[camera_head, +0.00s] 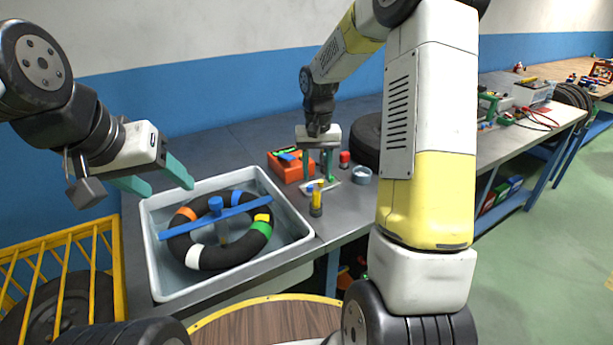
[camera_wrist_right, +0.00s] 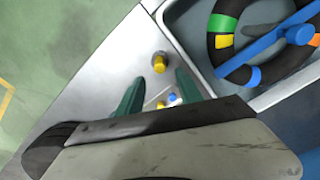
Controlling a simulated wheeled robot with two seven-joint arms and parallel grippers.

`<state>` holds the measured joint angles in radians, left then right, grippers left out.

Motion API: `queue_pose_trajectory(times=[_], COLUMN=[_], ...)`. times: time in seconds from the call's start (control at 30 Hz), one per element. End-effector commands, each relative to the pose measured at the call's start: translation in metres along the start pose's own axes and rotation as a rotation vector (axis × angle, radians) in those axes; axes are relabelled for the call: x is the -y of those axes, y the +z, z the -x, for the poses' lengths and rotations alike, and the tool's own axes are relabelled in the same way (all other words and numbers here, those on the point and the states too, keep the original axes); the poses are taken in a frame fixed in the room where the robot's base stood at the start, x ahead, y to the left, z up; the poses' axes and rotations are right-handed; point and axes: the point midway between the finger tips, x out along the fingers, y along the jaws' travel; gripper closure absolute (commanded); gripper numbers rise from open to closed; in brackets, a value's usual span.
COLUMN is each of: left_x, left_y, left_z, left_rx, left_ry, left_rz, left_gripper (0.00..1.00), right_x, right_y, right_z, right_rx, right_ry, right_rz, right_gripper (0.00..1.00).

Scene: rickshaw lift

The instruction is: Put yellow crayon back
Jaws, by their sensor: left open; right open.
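A short yellow cylinder (camera_head: 317,199), which looks like the yellow crayon, stands upright on the grey table with a dark lower end. It also shows in the right wrist view (camera_wrist_right: 159,63). My right gripper (camera_head: 319,176) is open, pointing down just behind it. In the right wrist view, the cylinder is beyond the spread fingertips, apart from them. A small blue-topped piece (camera_head: 310,188) is beside the cylinder. An orange box (camera_head: 288,168) holding green and blue pieces stands behind, left of my right gripper. My left gripper (camera_head: 168,186) is open and empty over the tub's left side.
A pale tub (camera_head: 152,246) holds a black ring with coloured bands and a blue bar. A red-topped piece (camera_head: 345,158), a small grey round container (camera_head: 361,175) and a tyre (camera_head: 367,138) are right of my right gripper. My right forearm hides part of the table.

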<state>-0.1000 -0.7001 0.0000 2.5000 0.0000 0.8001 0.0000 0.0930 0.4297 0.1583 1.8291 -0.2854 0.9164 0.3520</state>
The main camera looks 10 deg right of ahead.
Motion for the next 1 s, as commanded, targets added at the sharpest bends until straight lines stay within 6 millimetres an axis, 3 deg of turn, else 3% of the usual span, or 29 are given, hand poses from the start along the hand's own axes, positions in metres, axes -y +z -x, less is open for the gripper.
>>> queue_pose_trajectory(times=[0.13,0.47,0.57,0.8,1.0], left_x=[0.0,0.0,0.0,0.0,0.0], left_y=[0.0,0.0,0.0,0.0,0.0], left_z=[0.0,0.0,0.0,0.0,0.0], left_rx=[0.0,0.0,0.0,0.0,0.0], left_ry=[0.0,0.0,0.0,0.0,0.0], left_rz=[0.0,0.0,0.0,0.0,0.0], left_gripper=[0.42,0.42,0.42,0.42,0.42], right_x=[0.001,0.0,-0.002,-0.006,-0.009], right_y=[-0.001,0.01,0.031,0.116,0.187], right_z=[0.03,0.068,0.093,0.154,0.173], right_rx=[-0.003,-0.025,-0.075,-0.255,-0.404], right_ry=[-0.001,-0.006,-0.018,-0.081,-0.147], right_rz=[0.001,0.01,0.028,0.089,0.134], right_gripper=[0.57,0.57,0.57,0.57,0.57])
